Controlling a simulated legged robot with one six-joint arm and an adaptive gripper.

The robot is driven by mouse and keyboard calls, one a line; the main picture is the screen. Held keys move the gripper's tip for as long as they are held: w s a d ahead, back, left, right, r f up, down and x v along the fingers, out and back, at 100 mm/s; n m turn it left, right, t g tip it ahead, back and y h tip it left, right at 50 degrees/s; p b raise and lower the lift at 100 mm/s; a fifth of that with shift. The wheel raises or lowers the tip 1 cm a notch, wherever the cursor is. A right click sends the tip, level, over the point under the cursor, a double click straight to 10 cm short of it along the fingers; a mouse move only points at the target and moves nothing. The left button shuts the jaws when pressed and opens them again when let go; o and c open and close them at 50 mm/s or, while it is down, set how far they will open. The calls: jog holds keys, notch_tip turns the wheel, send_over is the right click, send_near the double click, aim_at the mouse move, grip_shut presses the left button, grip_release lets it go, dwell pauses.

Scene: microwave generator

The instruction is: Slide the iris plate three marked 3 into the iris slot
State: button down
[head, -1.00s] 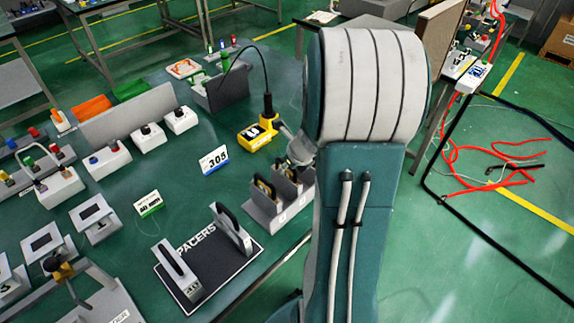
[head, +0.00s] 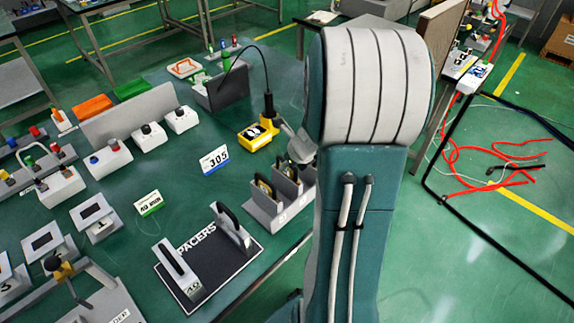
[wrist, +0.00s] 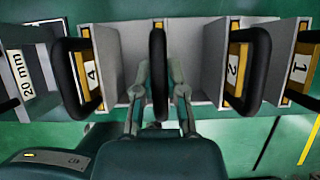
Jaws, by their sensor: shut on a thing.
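In the wrist view, my gripper (wrist: 161,78) is shut on a black loop handle (wrist: 158,45), seen edge-on. The handle stands over a grey rack (wrist: 206,60), between the plate marked 4 (wrist: 91,72) and the plate marked 2 (wrist: 234,68). The held plate's number and body are hidden, so I cannot tell how deep it sits. The rack also shows in the head view (head: 262,218), partly behind my arm. My gripper is hidden there. I cannot make out the iris slot for certain.
A plate marked 1 (wrist: 300,66) stands at the right in the wrist view. In the head view, a dark spacers mat (head: 225,262) holds two black-handled pieces. A yellow device (head: 254,134) stands behind the rack, beside a 305 card (head: 214,159). Red cables (head: 490,150) lie on the floor.

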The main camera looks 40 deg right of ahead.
jog(key=shift+r, duration=5.6)
